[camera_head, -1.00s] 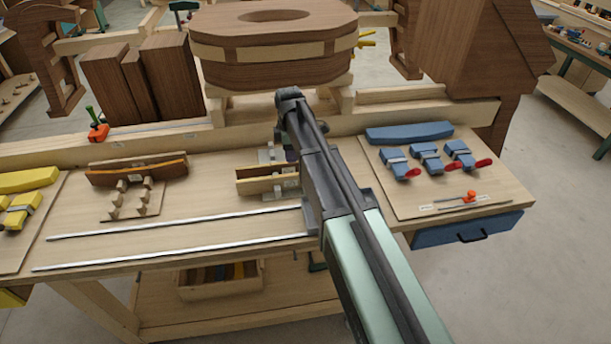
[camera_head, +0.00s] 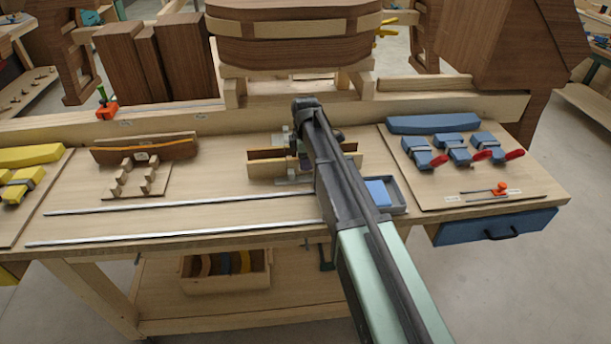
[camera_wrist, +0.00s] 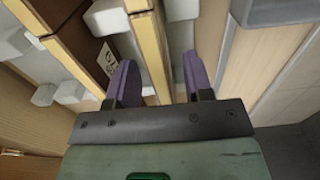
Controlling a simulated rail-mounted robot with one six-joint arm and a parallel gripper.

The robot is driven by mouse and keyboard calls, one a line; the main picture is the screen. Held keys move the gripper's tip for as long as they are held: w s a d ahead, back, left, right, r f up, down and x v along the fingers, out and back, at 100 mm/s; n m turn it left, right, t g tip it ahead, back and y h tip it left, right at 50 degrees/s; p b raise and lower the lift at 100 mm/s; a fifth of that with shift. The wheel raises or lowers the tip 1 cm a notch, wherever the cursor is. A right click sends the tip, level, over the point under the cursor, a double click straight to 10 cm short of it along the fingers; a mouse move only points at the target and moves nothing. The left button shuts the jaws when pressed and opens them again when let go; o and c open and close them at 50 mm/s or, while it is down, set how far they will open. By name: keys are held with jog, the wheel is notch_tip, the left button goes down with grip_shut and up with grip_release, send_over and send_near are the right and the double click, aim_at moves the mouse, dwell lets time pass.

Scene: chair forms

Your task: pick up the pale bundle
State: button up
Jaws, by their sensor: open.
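The pale bundle (camera_head: 268,170) looks like upright tan strips with pale edges, standing near the middle of the bench among light grey fixture blocks. My arm covers its right part in the head view. In the wrist view, pale-edged strips (camera_wrist: 150,48) run close beyond my gripper (camera_wrist: 161,82), one of them in line with the gap between its purple fingers. The fingers are apart with nothing gripped. I cannot tell how deep the strip sits between them. In the head view my gripper is mostly hidden behind my arm.
A dark curved bundle (camera_head: 145,150) with notched pale blocks stands to the left. Two metal rods (camera_head: 150,208) lie in front. A grey tray (camera_head: 402,208) holding a blue block is right of my arm. Blue clamps (camera_head: 455,150) lie farther right. A large wooden form (camera_head: 295,45) stands behind.

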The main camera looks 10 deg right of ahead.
grip_shut()
jog(key=shift+p, duration=0.3)
